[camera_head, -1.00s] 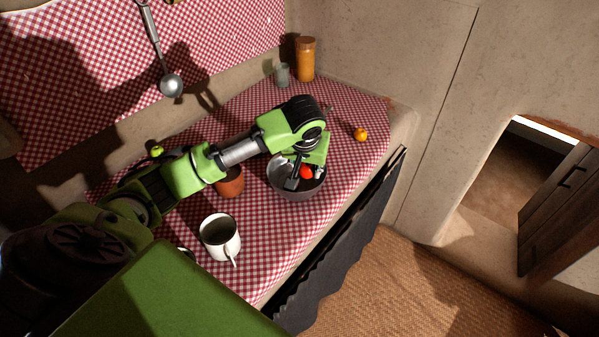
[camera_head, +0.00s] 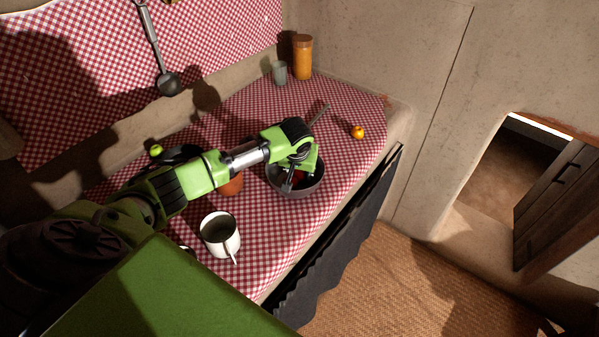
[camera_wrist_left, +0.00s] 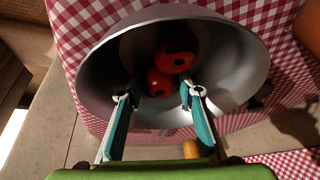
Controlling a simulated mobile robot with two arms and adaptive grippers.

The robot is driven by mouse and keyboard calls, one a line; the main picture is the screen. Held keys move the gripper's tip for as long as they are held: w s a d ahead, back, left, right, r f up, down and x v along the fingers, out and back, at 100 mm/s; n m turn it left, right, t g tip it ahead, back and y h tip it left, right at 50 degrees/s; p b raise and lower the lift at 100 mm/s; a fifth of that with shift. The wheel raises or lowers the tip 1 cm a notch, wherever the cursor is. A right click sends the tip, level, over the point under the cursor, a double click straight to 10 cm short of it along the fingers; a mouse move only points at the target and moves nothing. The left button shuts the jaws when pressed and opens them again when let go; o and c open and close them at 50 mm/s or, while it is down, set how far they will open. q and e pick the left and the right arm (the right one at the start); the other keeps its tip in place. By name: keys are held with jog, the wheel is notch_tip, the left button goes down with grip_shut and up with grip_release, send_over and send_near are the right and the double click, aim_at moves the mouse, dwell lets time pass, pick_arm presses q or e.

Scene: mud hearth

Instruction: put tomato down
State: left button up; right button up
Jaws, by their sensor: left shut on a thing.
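A grey metal pan (camera_head: 312,187) stands on the checked counter cloth. My left gripper (camera_head: 291,184) reaches down into it from above. In the left wrist view, the left gripper (camera_wrist_left: 161,90) has its fingers on both sides of a red tomato (camera_wrist_left: 158,88) and is shut on it, inside the pan (camera_wrist_left: 240,62). A second red tomato (camera_wrist_left: 178,52) lies in the pan, close against the held one. In the head view, the arm and shadow hide most of the red. I cannot tell whether the held tomato touches the pan's bottom. My right gripper is not in view.
A white mug (camera_head: 221,236) stands nearer to me on the counter, and a brown pot (camera_head: 232,186) stands left of the pan. A small orange fruit (camera_head: 357,132) lies to the right. An orange jar (camera_head: 302,58) and grey cup (camera_head: 280,72) stand at the back.

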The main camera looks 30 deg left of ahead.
pick_arm(q)
jog(key=shift+f, duration=0.1)
jog(key=o, duration=0.8)
jog(key=shift+o, duration=0.2)
jog(key=v, duration=1.2)
jog(key=shift+b, duration=0.35)
